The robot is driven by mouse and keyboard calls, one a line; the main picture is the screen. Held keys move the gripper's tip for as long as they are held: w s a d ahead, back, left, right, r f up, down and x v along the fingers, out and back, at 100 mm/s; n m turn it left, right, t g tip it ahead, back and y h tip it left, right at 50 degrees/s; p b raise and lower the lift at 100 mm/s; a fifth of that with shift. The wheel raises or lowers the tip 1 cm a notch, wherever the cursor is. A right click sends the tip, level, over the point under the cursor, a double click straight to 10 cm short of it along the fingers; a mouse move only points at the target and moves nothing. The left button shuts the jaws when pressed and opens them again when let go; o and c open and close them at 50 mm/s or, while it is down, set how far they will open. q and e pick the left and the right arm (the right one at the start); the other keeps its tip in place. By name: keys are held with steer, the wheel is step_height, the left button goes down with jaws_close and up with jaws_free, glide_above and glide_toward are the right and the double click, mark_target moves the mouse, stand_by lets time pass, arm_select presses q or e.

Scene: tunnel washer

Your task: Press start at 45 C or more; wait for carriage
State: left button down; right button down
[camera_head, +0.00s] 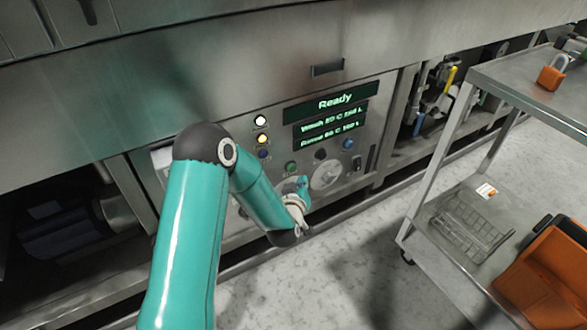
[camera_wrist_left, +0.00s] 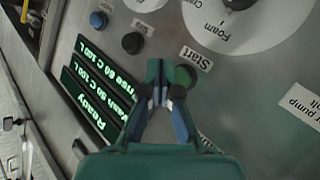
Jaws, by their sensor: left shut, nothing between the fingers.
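The washer's control panel (camera_head: 372,120) has a dark display (camera_head: 334,102) with green text. Its top line reads "Ready"; the wash and rinse lines below show temperatures and volumes too small to read surely. The display also shows at left in the left wrist view (camera_wrist_left: 92,108). A green button (camera_head: 291,167) sits below the display, and in the left wrist view the "Start" label (camera_wrist_left: 196,59) is beside it. My left gripper (camera_wrist_left: 162,76) is shut and empty, its tips close to the green button (camera_wrist_left: 186,77); contact cannot be told. No carriage is identifiable. My right gripper is out of view.
A white dial (camera_head: 326,174) is right of the green button. White, yellow and blue lights or buttons stand left of the display. A metal cart (camera_head: 432,178) at right carries an orange padlock-shaped item (camera_head: 551,76), a wire basket (camera_head: 470,228) and an orange container (camera_head: 548,280).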

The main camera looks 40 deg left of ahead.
mark_target(292, 168)
arm_select(q)
steer(key=shift+w+a, duration=0.25)
steer(key=shift+a, duration=0.3)
steer(key=shift+w+a, duration=0.2)
steer(key=shift+a, duration=0.3)
steer(key=shift+a+b, duration=0.15)
steer(key=shift+b, duration=0.2)
stand_by(0.4)
steer(key=shift+w+a, duration=0.15)
steer(key=shift+a, duration=0.1)
steer(key=shift+w+a+r+b, duration=0.1)
steer(key=shift+w+a+b, duration=0.1)
steer(key=shift+a+b, duration=0.25)
stand_by(0.8)
stand_by(0.4)
steer(key=shift+s+d, duration=0.35)
steer(key=shift+d, duration=0.5)
